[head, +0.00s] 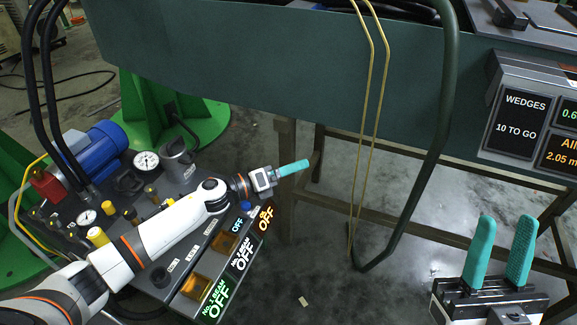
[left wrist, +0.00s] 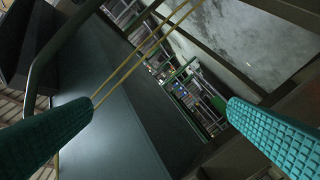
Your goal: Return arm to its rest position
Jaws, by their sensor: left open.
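My left arm (head: 165,232) comes in from the left and reaches over the control panel. My left gripper (head: 292,167) points right, clear of the panel, with its teal fingers overlapping in the head view. In the left wrist view the fingers (left wrist: 160,130) are wide apart with nothing between them. My right gripper (head: 502,252) is at the lower right, with two teal fingers pointing up, apart and empty.
The panel carries gauges (head: 147,161), knobs and lit OFF switches (head: 214,300). A blue motor (head: 95,150) stands behind it. A dark green beam (head: 250,60), yellow cords (head: 369,100) and a bent pipe (head: 437,140) lie beyond. A display (head: 519,122) reads "WEDGES 10 TO GO".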

